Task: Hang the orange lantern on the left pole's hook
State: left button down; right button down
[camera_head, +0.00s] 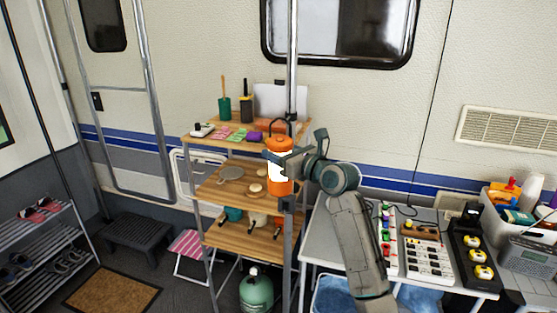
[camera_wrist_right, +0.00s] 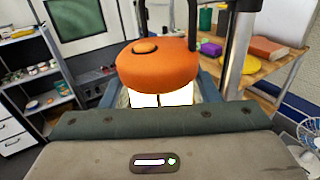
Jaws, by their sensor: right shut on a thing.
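The orange lantern (camera_head: 280,186) has a white band and a dark handle on top, and it is upright. My right gripper (camera_head: 279,157) is shut on its body, coming in from the right. In the right wrist view the lantern's orange top (camera_wrist_right: 157,66) sits between the fingers (camera_wrist_right: 158,95), with the dark handle rising out of the picture. A grey metal pole (camera_head: 292,60) stands upright right by the lantern; it also shows in the wrist view (camera_wrist_right: 237,50), just right of the lantern. A small dark piece on the pole above the handle may be the hook; I cannot tell whether the handle touches it. My left gripper is out of view.
A wooden shelf unit (camera_head: 220,190) with pots, plates and small items stands close behind the lantern. A green gas bottle (camera_head: 256,292) is below. A white table (camera_head: 322,235) with power strips and a filled bin (camera_head: 510,225) is at the right.

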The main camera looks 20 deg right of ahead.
jog(key=shift+w+d+f+b, duration=0.15)
jog(key=shift+w+d+b, duration=0.6)
jog(key=shift+w+b, duration=0.4)
jog(key=shift+w+d, duration=0.1)
jog(key=shift+d, duration=0.05)
jog(key=shift+w+d+f+p, duration=0.25)
jog(key=shift+w+f+p, duration=0.15)
jog(key=shift+p, duration=0.25)
